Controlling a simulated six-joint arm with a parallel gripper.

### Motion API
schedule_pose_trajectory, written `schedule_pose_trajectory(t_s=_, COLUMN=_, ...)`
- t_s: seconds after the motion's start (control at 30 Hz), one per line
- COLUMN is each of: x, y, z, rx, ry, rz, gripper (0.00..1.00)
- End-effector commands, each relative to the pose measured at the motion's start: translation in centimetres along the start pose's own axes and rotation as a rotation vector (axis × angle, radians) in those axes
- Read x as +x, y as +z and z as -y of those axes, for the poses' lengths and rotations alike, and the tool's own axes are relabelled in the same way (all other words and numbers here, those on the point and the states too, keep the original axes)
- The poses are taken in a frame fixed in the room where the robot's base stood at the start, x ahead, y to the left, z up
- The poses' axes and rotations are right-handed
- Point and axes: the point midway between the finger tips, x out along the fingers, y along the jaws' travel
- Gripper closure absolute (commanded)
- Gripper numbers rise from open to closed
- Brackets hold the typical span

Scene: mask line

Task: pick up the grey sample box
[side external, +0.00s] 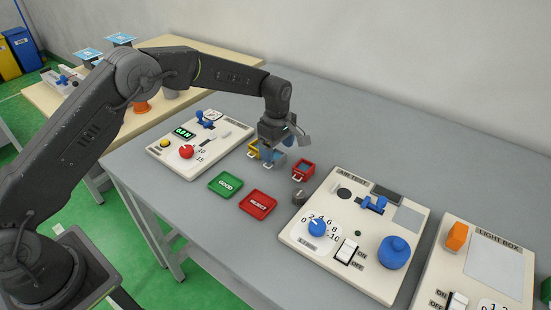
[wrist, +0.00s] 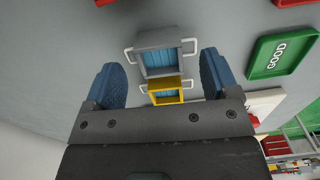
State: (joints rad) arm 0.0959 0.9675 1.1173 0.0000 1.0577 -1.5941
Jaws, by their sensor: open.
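The grey sample box (wrist: 160,51) is a small open box with a blue inside and white handles on two sides. It stands on the grey table in the wrist view, and in the side view it (side external: 273,163) is partly hidden under my gripper (side external: 276,142). My gripper (wrist: 161,66) is open. Its two blue fingers lie to the left and right of the grey box in the wrist view, with nothing held between them. Whether the fingers are level with the box or above it is hard to tell.
A yellow box (wrist: 165,91) stands close beside the grey box, nearer the gripper body. A red box (side external: 304,171) stands on the other side. Green GOOD (side external: 226,184) and red (side external: 258,203) trays lie in front. Test panels (side external: 201,143) (side external: 352,232) flank the area. The table behind is clear.

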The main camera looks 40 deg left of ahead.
Motion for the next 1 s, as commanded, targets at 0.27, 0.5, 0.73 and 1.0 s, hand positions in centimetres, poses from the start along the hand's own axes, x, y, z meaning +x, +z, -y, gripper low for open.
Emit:
schedule_pose_trajectory(t_s=0.27, x=2.4, y=0.0, z=0.0, rx=-0.002, ry=0.001, rz=-0.001, gripper=0.19)
schedule_pose_trajectory(t_s=0.5, x=2.4, y=0.0, z=0.0, rx=-0.002, ry=0.002, rz=-0.001, gripper=0.25)
schedule_pose_trajectory(t_s=0.73, x=2.3, y=0.0, z=0.0, rx=-0.002, ry=0.002, rz=-0.001, gripper=0.47)
schedule_pose_trajectory(t_s=1.0, x=2.3, y=0.0, z=-0.1, rx=-0.002, ry=0.002, rz=-0.001, gripper=0.73)
